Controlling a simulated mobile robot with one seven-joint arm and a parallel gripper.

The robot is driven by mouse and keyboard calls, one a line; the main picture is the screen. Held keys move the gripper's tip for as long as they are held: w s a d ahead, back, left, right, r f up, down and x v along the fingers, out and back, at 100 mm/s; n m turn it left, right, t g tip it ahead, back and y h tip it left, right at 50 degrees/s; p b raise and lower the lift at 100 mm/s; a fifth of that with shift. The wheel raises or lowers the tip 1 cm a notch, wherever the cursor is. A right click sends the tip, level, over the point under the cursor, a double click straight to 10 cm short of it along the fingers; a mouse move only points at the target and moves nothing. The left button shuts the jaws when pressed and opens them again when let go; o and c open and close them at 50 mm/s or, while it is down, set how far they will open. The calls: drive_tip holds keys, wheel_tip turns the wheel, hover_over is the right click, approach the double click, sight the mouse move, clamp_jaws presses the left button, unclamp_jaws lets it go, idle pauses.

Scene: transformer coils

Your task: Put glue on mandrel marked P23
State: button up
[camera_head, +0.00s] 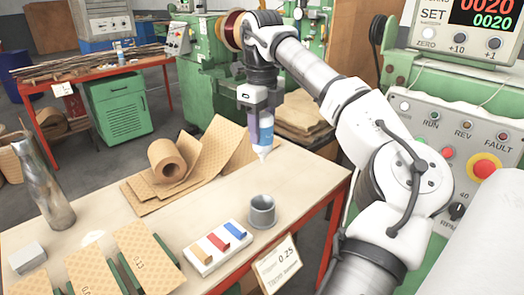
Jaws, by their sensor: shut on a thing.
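My gripper (262,105) is shut on a glue bottle (265,137) with a blue and white body. The bottle hangs nozzle down above the table, behind the grey cup. Its white tip is in the air, apart from the things below. I can read no P23 mark in this view, so I cannot tell which thing is the mandrel. A tall metal cylinder (43,185) stands tilted at the table's left. A large pale cylinder (490,245) shows partly at the lower right, cut off by the frame edge.
A control panel (455,135) stands at right.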

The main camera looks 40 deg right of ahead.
wheel_tip(320, 180, up, 3)
drive_tip(key=shift+f+p, duration=0.1)
drive_tip(key=shift+p, duration=0.45)
wheel_tip(320, 180, up, 6)
drive_tip(key=p, duration=0.7)
drive_tip(key=shift+r, duration=0.25)
drive_tip(key=shift+s+f, duration=0.1)
